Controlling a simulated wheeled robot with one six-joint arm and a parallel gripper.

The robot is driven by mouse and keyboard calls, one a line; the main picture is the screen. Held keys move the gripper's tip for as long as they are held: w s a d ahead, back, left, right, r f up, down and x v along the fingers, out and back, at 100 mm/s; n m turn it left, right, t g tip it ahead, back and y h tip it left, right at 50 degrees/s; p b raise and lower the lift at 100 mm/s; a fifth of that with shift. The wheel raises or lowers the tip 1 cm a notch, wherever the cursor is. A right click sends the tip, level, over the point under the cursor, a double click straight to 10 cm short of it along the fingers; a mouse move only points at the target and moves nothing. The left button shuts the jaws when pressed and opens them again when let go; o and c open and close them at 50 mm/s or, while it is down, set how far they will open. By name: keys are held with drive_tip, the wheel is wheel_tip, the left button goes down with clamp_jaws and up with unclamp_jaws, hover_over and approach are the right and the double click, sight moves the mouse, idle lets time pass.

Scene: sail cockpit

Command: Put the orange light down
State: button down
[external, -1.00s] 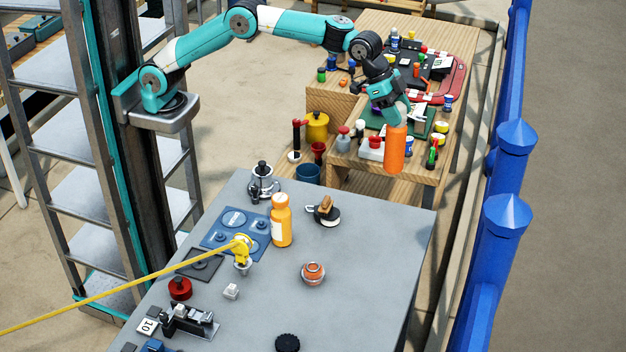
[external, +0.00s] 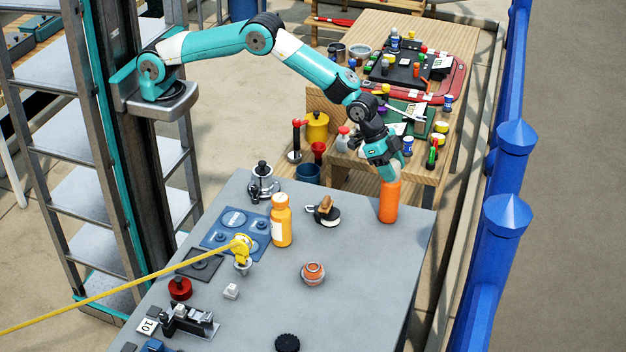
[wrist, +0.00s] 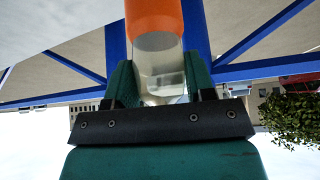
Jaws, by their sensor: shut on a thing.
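The orange light (external: 389,203) is a cylinder with an orange body and a clear end. My gripper (external: 388,174) is shut on its upper, clear end and holds it upright, orange part down. In the external view it is at the far right corner of the grey table (external: 370,290). I cannot tell whether its bottom touches the tabletop. In the wrist view the orange body (wrist: 154,15) is at the top, and the clear end sits between the two green fingers (wrist: 160,85).
An orange bottle (external: 281,222), a black block with a wooden top (external: 325,211) and an orange-and-grey round item (external: 313,273) stand on the grey table. The tabletop around the light's base is clear. A wooden bench (external: 430,170) with several items is behind. A blue railing (external: 503,220) runs at right.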

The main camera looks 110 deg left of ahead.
drive_tip(key=shift+c, duration=2.4)
unclamp_jaws()
drive_tip(key=shift+f, duration=0.1)
drive_tip(key=shift+r, duration=0.4)
drive_tip(key=b+v, duration=0.4)
drive_tip(key=v, duration=0.8)
drive_tip(key=s+a+r+n+g+y, duration=0.1)
drive_tip(key=s+a+r+n+y, duration=0.15)
drive_tip(key=s+a, duration=0.45)
drive_tip(key=s+a+r+n+g+y, duration=0.15)
drive_tip(key=s+a+r, duration=0.25)
drive_tip(key=s, duration=0.6)
drive_tip(key=s+a+n+g, duration=0.2)
drive_tip(key=s, duration=1.2)
drive_tip(key=s+a+n+g+y, duration=0.1)
drive_tip(key=s+a+n+g, duration=0.1)
drive_tip(key=s, duration=1.2)
drive_tip(key=shift+s+a+f+n, duration=0.15)
drive_tip(key=shift+s+a+n, duration=0.25)
drive_tip(key=shift+n, duration=0.2)
